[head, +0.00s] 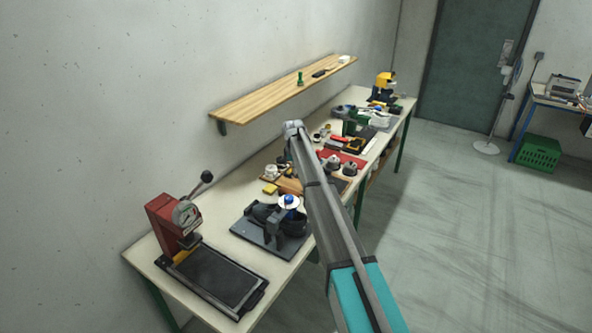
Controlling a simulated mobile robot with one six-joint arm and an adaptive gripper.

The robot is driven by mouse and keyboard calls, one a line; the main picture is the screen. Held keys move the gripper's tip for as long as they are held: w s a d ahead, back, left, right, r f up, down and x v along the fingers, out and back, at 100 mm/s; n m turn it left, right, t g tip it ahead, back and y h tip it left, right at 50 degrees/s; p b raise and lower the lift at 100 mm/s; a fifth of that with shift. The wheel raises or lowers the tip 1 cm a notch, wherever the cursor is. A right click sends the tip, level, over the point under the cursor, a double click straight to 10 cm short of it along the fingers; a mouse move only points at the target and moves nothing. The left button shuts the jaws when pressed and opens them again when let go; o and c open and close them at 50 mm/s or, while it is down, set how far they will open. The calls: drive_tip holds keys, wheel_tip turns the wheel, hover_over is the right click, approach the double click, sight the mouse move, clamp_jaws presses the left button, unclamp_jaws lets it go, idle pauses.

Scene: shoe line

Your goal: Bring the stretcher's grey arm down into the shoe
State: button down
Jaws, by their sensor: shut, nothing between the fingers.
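The stretcher stands on a dark base plate (262,238) on the near part of the bench. A dark shoe-like shape (265,212) sits on it, with a grey upright part (273,226) in front. A white disc with a blue centre (289,202) shows at its top. The stretcher's grey arm cannot be told clearly from the other parts at this size, nor whether it is in the shoe. My arm reaches up past the stretcher's right side and covers part of the bench.
A red press (174,222) with a lever and a black tray (216,278) stand at the near end of the bench (150,262). Tools and parts crowd the bench farther back. A wooden shelf (270,98) hangs above.

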drive_tip(key=shift+r+p, duration=0.9)
drive_tip(key=shift+r, duration=0.35)
drive_tip(key=shift+s+f, duration=0.1)
drive_tip(key=s+d+f+m+b, duration=0.3)
drive_tip(key=s+f+b, duration=0.3)
drive_tip(key=s, duration=0.9)
drive_tip(key=s+d+f+m+b, duration=0.4)
drive_tip(key=s+d+f+b, duration=0.2)
drive_tip(key=s, duration=1)
drive_tip(key=s+d+f+m+b, duration=0.4)
drive_tip(key=s+f+b, duration=0.3)
drive_tip(key=s, duration=0.9)
drive_tip(key=shift+s+d+g, duration=0.2)
drive_tip(key=shift+d+g, duration=0.2)
drive_tip(key=shift+d, duration=0.2)
